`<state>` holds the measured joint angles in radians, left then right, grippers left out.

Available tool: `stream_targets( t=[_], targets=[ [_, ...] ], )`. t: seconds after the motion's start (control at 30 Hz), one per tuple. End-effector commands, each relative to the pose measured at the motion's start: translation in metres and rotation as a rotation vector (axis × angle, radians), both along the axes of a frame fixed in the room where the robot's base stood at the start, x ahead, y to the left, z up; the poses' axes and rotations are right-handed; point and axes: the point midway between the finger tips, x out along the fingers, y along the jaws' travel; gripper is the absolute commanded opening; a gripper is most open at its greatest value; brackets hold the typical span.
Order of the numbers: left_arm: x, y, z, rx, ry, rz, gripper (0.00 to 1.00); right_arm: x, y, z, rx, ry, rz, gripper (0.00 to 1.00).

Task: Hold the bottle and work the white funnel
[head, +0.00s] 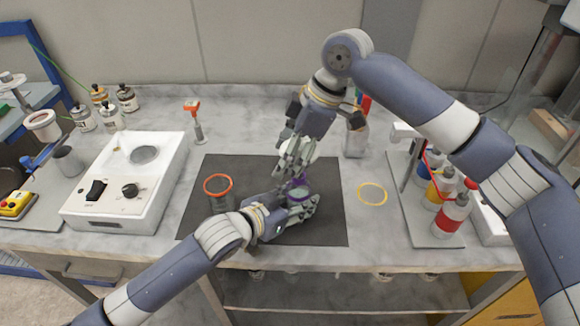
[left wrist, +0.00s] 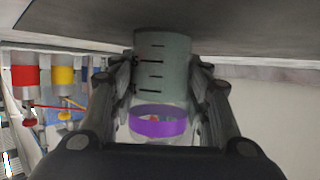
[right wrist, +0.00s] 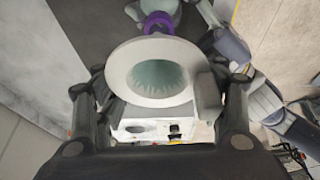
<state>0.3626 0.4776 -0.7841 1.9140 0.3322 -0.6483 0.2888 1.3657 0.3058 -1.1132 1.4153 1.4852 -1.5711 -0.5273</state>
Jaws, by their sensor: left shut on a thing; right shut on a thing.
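The bottle (left wrist: 162,65) is clear grey-green with dark graduation marks and a purple band (left wrist: 158,122) near its mouth. In the head view it stands on the dark mat, and the purple band (head: 295,184) shows between my grippers. My left gripper (head: 300,207) is shut around the bottle from the side. My right gripper (head: 290,160) is shut on the white funnel (right wrist: 148,72), above the bottle. The funnel's wide mouth faces the right wrist camera, with the purple band (right wrist: 158,22) beyond its rim. I cannot tell whether funnel and bottle touch.
An orange-rimmed beaker (head: 218,192) stands on the dark mat (head: 225,165), left of my grippers. A yellow ring (head: 372,193) lies right of the mat. A white hotplate (head: 125,185) is at left. Red and yellow bottles (head: 452,214) stand on the right.

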Motion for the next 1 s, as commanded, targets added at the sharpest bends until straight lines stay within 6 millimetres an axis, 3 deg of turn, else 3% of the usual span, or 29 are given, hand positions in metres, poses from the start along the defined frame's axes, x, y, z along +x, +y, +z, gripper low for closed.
stream_targets(
  t=[0.1, 0.3, 0.63, 0.67, 0.77, 1.0],
  targets=[
    [0.000, 0.000, -0.001, 0.000, 0.002, -0.001, 0.23, 0.000, 0.001, 0.026, 0.002, -0.002, 0.003, 0.41],
    [0.000, 0.000, -0.001, 0.000, 0.002, -0.001, 0.23, 0.000, 0.001, 0.053, 0.000, 0.000, 0.003, 0.41],
    [0.000, 0.000, -0.001, 0.001, 0.002, 0.000, 0.23, -0.001, 0.001, 0.060, 0.000, 0.001, 0.004, 0.41],
    [0.000, 0.000, -0.001, 0.001, 0.002, 0.000, 0.46, -0.001, 0.001, 0.060, 0.000, 0.001, 0.004, 0.40],
    [0.000, 0.000, -0.001, 0.001, 0.002, 0.000, 0.67, -0.001, 0.001, 0.060, 0.000, 0.001, 0.004, 0.40],
    [0.000, 0.000, -0.001, 0.000, 0.001, 0.000, 0.67, -0.001, 0.001, 0.059, 0.000, 0.001, 0.003, 0.40]
  ],
)
